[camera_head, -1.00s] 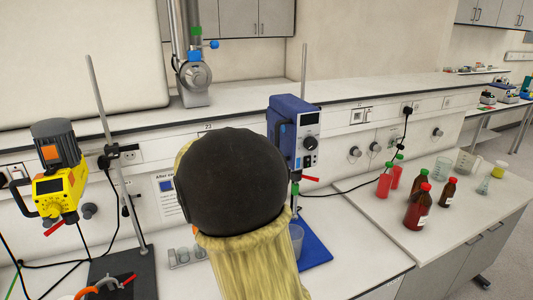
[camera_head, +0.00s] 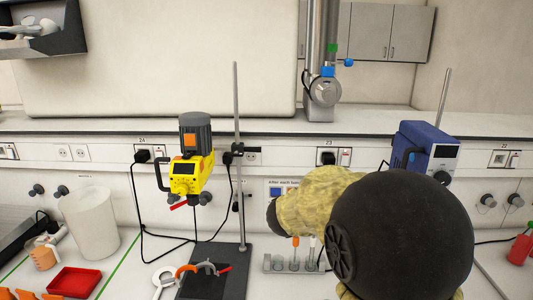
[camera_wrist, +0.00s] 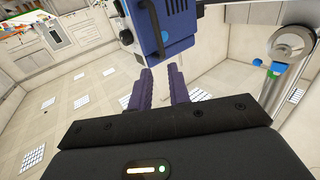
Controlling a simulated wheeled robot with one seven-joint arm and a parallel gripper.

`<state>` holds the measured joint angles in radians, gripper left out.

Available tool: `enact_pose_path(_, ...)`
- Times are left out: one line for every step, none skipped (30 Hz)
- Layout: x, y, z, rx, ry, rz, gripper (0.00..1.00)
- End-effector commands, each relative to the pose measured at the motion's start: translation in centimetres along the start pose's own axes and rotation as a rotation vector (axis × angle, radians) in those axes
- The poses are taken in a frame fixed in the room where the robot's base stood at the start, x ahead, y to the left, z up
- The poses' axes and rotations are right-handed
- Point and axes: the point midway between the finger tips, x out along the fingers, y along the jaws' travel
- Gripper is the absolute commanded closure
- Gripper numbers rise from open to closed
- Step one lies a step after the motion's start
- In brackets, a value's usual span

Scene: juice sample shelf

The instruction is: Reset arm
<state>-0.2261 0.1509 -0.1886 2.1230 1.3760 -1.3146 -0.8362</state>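My gripper (camera_wrist: 158,85) shows in the wrist view. Its two dark fingers stand apart with a gap between them, and nothing is held. A blue stirrer motor (camera_wrist: 168,25) is just beyond the fingertips in that picture; I cannot tell if they touch. In the head view my arm, with a black joint and pale yellow cover, fills the lower right and hides part of the bench. The gripper itself cannot be made out there.
The blue stirrer (camera_head: 425,150) stands behind my arm at right. A yellow stirrer (camera_head: 188,178) hangs on a stand. A tube rack (camera_head: 285,264) is beside my arm. A white container (camera_head: 92,222) and red tray (camera_head: 74,282) are at left. A red bottle (camera_head: 520,250) is at right.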

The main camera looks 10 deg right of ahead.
Motion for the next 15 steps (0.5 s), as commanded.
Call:
enact_pose_path(0.0, -0.2, 0.2, 0.001, -0.003, -0.015, 0.81)
enact_pose_path(0.0, -0.4, 0.3, 0.002, -0.005, -0.030, 0.81)
enact_pose_path(0.0, -0.9, 0.5, 0.005, -0.010, -0.061, 0.81)
enact_pose_path(-0.1, -1.3, 0.7, 0.008, -0.015, -0.091, 0.81)
enact_pose_path(-0.2, -1.8, 1.1, 0.009, -0.023, -0.127, 0.81)
enact_pose_path(-0.4, -2.7, 1.6, 0.011, -0.037, -0.185, 0.81)
enact_pose_path(-0.7, -3.4, 2.1, 0.012, -0.051, -0.234, 0.81)
enact_pose_path(-1.0, -4.1, 2.6, 0.010, -0.066, -0.286, 0.81)
enact_pose_path(-1.5, -5.1, 3.5, 0.006, -0.093, -0.359, 0.81)
enact_pose_path(-2.0, -5.8, 4.2, 0.002, -0.116, -0.414, 0.81)
enact_pose_path(-2.6, -6.4, 4.9, -0.005, -0.141, -0.468, 0.81)
enact_pose_path(-3.5, -7.2, 6.0, -0.016, -0.177, -0.538, 0.81)
enact_pose_path(-4.2, -7.7, 6.8, -0.027, -0.207, -0.589, 0.81)
enact_pose_path(-5.0, -8.1, 7.7, -0.040, -0.238, -0.637, 0.81)
enact_pose_path(-6.0, -8.5, 8.9, -0.060, -0.283, -0.698, 0.81)
